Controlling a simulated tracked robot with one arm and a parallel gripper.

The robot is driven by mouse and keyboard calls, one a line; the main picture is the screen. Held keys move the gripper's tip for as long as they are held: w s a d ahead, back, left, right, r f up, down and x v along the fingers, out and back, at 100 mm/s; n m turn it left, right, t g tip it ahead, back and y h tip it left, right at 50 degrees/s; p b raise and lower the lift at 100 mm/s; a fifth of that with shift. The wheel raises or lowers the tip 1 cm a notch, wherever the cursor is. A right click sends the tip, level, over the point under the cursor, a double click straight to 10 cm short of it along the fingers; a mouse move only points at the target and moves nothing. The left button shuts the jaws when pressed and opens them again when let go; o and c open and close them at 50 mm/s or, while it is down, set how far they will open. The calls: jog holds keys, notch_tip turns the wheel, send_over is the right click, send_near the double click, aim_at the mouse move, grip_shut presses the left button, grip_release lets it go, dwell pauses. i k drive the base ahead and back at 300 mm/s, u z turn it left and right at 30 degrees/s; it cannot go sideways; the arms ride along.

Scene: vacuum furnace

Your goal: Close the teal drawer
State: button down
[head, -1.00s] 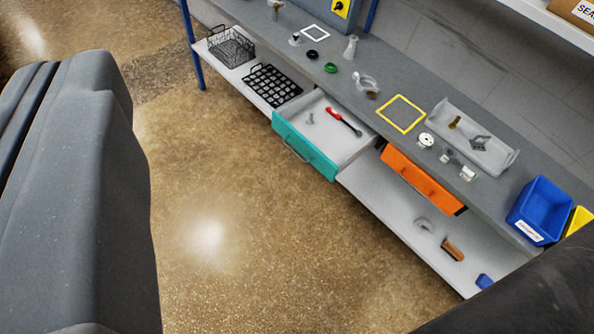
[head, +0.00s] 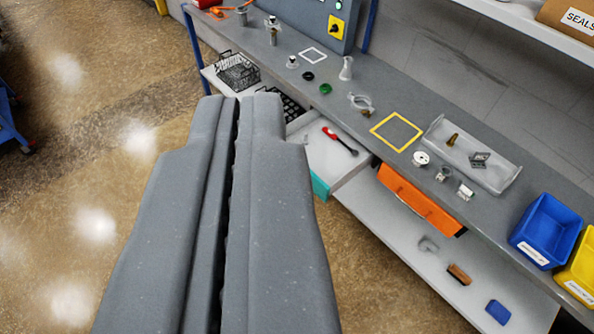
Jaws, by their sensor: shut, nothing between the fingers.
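The teal drawer (head: 320,187) is pulled out from under the grey workbench (head: 372,118). Its pale inside shows, with a red-handled tool (head: 338,140) lying in it. My gripper (head: 238,98) is shut and empty, its two grey fingers side by side with a thin dark seam between them. It fills the lower left middle of the view and hides most of the drawer's teal front and its handle. I cannot tell whether the gripper touches the drawer.
An orange drawer (head: 418,199) sits right of the teal one. A lower shelf (head: 395,240) holds a wire basket (head: 236,72) and several small parts. Blue (head: 545,222) and yellow (head: 580,265) bins stand at the bench's right end.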

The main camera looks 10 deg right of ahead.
aim_at(332, 166)
jog(key=z, duration=0.05)
jog(key=i, duration=1)
jog(key=u, duration=0.05)
